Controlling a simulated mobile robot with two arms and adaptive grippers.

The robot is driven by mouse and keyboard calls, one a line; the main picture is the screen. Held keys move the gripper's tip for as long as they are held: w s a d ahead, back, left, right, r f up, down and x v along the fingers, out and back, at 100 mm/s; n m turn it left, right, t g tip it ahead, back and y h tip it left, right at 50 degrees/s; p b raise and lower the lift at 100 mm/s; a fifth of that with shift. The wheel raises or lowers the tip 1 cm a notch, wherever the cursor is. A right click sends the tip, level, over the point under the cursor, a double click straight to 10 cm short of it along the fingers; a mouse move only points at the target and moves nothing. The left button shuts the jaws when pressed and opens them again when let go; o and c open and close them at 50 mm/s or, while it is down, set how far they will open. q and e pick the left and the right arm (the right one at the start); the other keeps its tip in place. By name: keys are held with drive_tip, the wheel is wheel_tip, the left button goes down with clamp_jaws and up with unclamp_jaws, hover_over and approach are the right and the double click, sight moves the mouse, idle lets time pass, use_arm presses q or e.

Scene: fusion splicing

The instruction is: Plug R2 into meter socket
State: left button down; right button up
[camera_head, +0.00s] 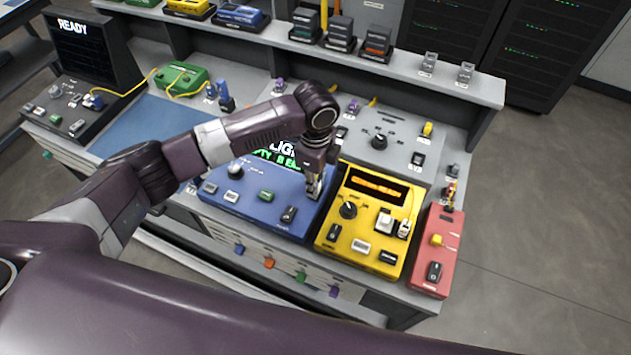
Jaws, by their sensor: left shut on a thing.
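My left gripper (314,190) reaches in from the left and points down over the right end of the blue box (255,197). It is shut on a small plug, mostly hidden by the fingers; I cannot read a label on it. The yellow meter (362,217) stands just right of the gripper, with an orange display, a black knob and light-coloured blocks on its right side. I cannot tell which of these is its socket. The gripper is apart from these blocks. My right gripper is not in view.
A red box (437,250) stands right of the meter, and a grey panel with a knob (379,142) behind it. A black READY device (85,75) and a green box (181,78) with yellow cable are at the left. Small modules line the back shelf (400,75).

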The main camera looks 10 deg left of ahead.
use_arm(q)
drive_tip(key=shift+f, duration=0.4)
drive_tip(key=c, duration=1.7)
unclamp_jaws()
drive_tip(key=shift+o, duration=0.2)
drive_tip(key=shift+r, duration=0.1)
wheel_tip(320, 180, up, 12)
